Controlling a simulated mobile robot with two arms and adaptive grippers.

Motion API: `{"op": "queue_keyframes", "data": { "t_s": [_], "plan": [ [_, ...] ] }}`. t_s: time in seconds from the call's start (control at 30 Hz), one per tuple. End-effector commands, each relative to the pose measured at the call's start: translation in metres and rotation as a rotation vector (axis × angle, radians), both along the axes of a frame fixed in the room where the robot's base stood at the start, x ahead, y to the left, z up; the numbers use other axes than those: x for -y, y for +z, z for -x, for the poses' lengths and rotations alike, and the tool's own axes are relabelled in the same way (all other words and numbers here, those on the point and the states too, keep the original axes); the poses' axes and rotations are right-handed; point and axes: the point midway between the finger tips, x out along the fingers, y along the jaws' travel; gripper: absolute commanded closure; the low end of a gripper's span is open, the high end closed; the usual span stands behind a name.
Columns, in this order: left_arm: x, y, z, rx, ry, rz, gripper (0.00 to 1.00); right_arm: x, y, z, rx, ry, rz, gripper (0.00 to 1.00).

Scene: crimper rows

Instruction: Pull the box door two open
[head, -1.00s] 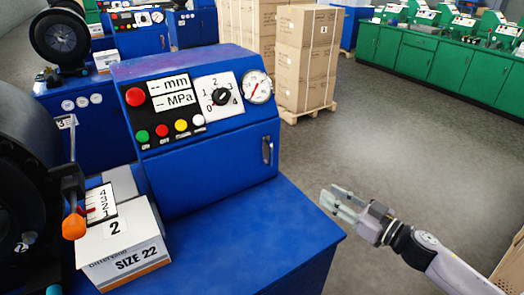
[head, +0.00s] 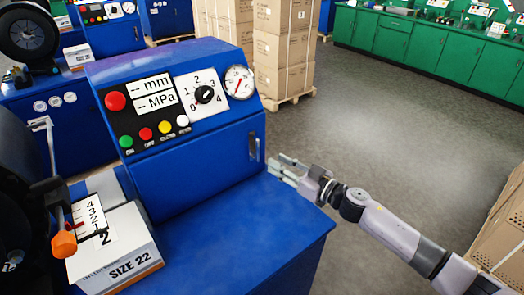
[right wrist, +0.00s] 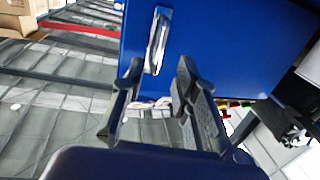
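The blue control box's door (head: 200,165) is its front panel below the buttons, and it looks shut. Its upright metal handle (head: 254,147) is near the door's right edge. My right gripper (head: 276,168) is just right of and slightly below the handle in the head view. In the right wrist view, the handle (right wrist: 158,40) on the blue door (right wrist: 215,50) lies ahead, roughly between the fingertips of my right gripper (right wrist: 158,68). The fingers are spread apart with nothing held. Contact with the handle does not show. My left gripper is not in view.
The blue bench top (head: 240,225) is bare in front of the door. A white size 22 box (head: 118,255) marked 2 and an orange-tipped lever (head: 64,245) are at left. Stacked cartons (head: 285,45) stand behind. Open floor (head: 400,130) lies to the right.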

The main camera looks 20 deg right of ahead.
Motion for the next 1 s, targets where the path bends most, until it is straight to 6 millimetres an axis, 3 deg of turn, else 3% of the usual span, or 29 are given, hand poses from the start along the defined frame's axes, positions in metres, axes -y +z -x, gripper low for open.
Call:
{"op": "queue_keyframes", "data": {
  "t_s": [0.13,0.4,0.8,1.0],
  "plan": [
    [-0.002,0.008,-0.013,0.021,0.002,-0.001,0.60,-0.017,0.003,-0.027,0.002,0.000,-0.003,0.72],
    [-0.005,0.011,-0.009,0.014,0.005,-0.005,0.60,-0.035,0.001,-0.057,0.000,0.000,-0.001,0.72],
    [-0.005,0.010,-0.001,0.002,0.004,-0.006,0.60,-0.038,0.000,-0.062,-0.001,0.001,0.001,0.73],
    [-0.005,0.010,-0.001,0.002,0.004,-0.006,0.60,-0.038,0.000,-0.062,0.000,0.001,0.000,0.86]
  ]
}}
